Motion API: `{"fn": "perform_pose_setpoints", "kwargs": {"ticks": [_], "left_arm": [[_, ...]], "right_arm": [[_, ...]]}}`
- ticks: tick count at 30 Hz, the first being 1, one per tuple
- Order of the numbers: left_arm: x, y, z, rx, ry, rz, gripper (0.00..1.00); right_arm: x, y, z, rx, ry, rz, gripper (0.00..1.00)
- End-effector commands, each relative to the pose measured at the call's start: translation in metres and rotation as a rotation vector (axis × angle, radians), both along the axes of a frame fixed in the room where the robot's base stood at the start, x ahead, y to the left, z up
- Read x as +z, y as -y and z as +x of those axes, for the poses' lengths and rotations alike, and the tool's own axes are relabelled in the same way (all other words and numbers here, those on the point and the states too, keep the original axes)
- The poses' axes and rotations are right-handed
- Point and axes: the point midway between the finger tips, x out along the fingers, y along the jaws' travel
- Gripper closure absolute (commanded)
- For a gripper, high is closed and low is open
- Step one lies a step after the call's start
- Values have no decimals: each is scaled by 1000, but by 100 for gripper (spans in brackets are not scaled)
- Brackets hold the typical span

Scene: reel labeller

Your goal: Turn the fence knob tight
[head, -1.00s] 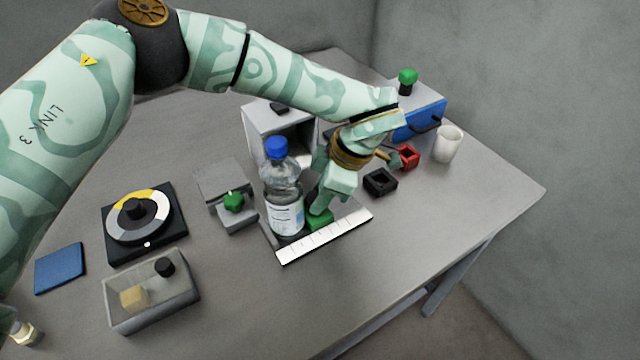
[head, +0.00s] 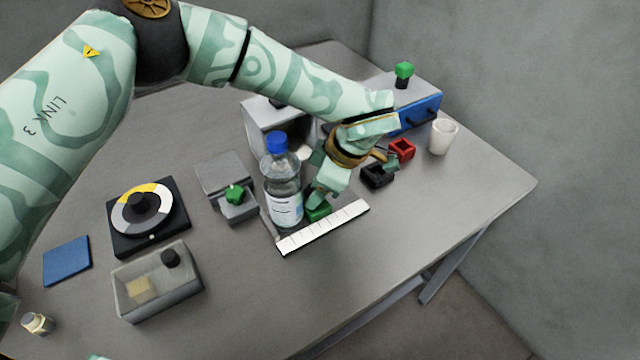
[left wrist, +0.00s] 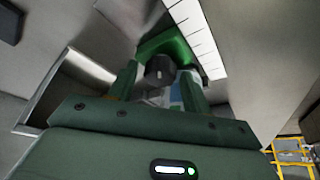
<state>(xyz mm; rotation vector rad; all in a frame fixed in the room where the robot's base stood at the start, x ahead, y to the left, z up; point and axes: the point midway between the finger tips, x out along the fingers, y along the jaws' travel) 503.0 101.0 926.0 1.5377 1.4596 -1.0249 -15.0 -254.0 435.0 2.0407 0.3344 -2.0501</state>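The green fence (head: 319,210) stands on the plate with the white ruler (head: 325,227), just right of the bottle. In the left wrist view the fence (left wrist: 172,44) is a green arch, with a dark round knob (left wrist: 160,69) in front of it. My left gripper (head: 312,196) reaches down at the fence; its hand hides the knob in the head view. In the left wrist view its two fingers (left wrist: 160,84) stand apart, one each side of the knob, with gaps showing.
A clear bottle with a blue cap (head: 283,180) stands close left of my left gripper. A black bin (head: 376,176), a red bin (head: 402,150) and a white cup (head: 443,136) are to the right. A grey device with a green knob (head: 235,194) is left. The front right table is clear.

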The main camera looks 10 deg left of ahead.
Motion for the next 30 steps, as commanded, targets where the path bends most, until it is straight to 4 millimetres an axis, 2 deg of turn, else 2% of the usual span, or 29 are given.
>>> {"fn": "perform_pose_setpoints", "kwargs": {"ticks": [9, 13, 17, 24, 30], "left_arm": [[1, 1, -1, 0, -1, 0, 45], [13, 5, 0, -2, 1, -1, 45], [41, 16, -1, -1, 5, -1, 45], [103, 42, -2, -1, 5, 0, 45], [137, 57, -3, 1, 1, 0, 45]], "right_arm": [[0, -1, 0, 1, 0, 1, 100], [3, -1, 1, 0, 3, 2, 100], [10, -2, 3, 0, 8, 3, 100], [21, -3, 7, -1, 17, 4, 100], [27, -3, 9, -1, 22, 3, 100]]}}
